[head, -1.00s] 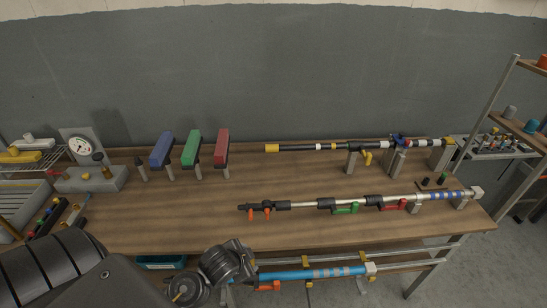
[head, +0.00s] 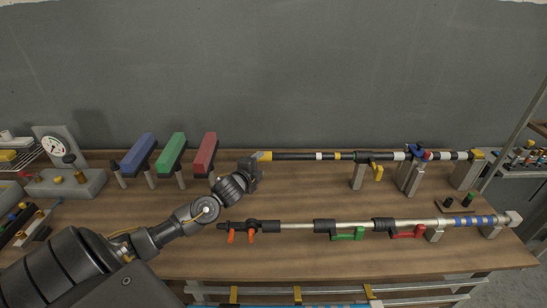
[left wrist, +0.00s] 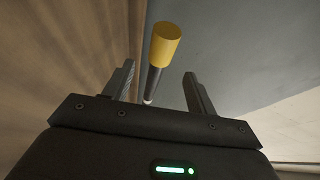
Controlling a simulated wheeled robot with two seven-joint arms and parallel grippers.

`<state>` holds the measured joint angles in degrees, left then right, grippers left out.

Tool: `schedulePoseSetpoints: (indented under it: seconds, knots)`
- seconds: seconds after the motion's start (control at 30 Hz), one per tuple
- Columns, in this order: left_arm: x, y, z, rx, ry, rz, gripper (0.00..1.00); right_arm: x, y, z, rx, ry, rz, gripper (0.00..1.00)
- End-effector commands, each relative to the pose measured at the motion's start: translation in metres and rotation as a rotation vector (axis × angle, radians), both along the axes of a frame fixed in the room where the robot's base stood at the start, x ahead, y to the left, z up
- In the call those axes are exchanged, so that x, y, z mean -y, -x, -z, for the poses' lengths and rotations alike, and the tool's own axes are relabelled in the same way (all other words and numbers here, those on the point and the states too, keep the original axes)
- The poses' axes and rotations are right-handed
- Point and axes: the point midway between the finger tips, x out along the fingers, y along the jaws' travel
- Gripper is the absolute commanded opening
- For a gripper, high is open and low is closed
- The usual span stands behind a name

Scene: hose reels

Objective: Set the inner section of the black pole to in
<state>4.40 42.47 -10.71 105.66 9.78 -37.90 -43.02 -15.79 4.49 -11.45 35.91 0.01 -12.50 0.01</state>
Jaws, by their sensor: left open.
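The black pole (head: 300,156) lies level on grey stands along the back of the table, with white bands and a yellow tip at its left end. My left gripper (head: 258,160) is at that yellow tip in the head view. In the left wrist view the yellow tip (left wrist: 165,42) and the dark pole behind it show ahead, between the lines of the two spread fingers of my left gripper (left wrist: 160,85). The fingers do not visibly touch the tip. A yellow lever (head: 378,173) and a blue and red clamp (head: 416,151) sit on the pole. My right gripper is not in view.
A silver pole (head: 350,225) with orange, green and red levers lies nearer the table's front. Blue (head: 138,154), green (head: 171,153) and red (head: 205,154) blocks stand on posts at left. A gauge (head: 53,146) is farther left. Bare table lies between the poles.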

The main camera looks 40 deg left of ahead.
Motion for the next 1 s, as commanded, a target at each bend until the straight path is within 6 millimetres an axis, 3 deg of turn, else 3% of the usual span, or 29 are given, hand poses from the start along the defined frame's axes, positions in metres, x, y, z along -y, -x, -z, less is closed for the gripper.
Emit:
schedulePoseSetpoints:
  seconds: [0.1, 0.27, 0.37, 0.6, 0.8, 1.0]
  knots:
    - [-0.007, -0.003, 0.0, -0.002, 0.001, -0.01, 0.57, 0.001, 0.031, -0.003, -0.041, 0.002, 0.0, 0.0]
    - [-0.014, -0.024, 0.004, -0.003, 0.003, -0.014, 0.57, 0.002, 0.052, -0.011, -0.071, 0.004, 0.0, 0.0]
    - [-0.018, -0.042, 0.009, -0.003, 0.002, -0.015, 0.57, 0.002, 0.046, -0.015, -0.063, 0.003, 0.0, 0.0]
    - [-0.025, -0.079, 0.02, -0.003, 0.004, -0.011, 0.57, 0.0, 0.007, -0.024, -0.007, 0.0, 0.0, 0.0]
    - [-0.028, -0.095, 0.025, -0.003, 0.002, -0.008, 0.57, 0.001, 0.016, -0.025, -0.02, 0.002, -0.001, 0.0]
    - [-0.029, -0.099, 0.027, -0.004, 0.003, -0.006, 0.57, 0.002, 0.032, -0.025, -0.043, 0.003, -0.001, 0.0]
